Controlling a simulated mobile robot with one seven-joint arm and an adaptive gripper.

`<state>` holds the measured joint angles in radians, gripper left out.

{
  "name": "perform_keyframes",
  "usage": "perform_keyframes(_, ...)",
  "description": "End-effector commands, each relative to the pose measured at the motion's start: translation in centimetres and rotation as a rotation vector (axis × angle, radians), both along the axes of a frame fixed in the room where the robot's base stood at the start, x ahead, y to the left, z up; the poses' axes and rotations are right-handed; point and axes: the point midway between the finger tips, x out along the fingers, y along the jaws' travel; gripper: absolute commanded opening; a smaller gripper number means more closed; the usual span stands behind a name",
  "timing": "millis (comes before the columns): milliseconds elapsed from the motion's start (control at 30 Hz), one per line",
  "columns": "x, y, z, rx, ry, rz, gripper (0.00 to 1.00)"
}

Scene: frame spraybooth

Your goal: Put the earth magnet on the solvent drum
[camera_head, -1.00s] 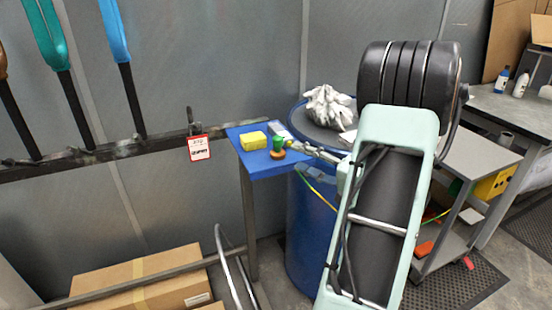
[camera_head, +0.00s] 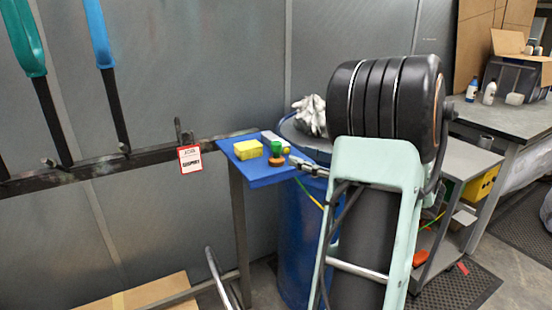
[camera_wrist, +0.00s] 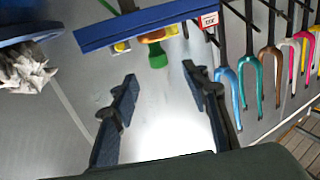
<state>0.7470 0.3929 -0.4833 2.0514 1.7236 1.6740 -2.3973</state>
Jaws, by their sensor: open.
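A small piece with a green handle on a round orange-brown base (camera_head: 276,153) stands upright on a blue shelf (camera_head: 252,172); it looks like the earth magnet. Its green part (camera_wrist: 157,55) shows in the wrist view, beyond the fingers. The solvent drum (camera_head: 301,235) is blue and stands right of the shelf, partly hidden by my arm. A pale crumpled glove or rag (camera_head: 311,112) lies on its top; it also shows in the wrist view (camera_wrist: 24,70). My gripper (camera_wrist: 160,92) is open with nothing between its fingers, beside the shelf's right edge.
A yellow sponge-like block (camera_head: 248,149) and a small white item lie on the shelf near the green-handled piece. A yellow-green cable (camera_head: 309,194) hangs by the drum. A rail with a red-white tag (camera_head: 190,159) and hanging forks is at left. A grey cart (camera_head: 470,155) stands at right.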

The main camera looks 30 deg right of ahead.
Motion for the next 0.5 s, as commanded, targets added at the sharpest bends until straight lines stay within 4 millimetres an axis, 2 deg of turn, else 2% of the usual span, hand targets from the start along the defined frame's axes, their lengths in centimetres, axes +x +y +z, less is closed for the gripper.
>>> perform_keyframes(233, 3.7, 1.4, 0.0, 0.003, 0.002, 0.004, 0.42)
perform_keyframes(500, 6.0, 2.0, 0.0, 0.005, 0.003, 0.004, 0.42)
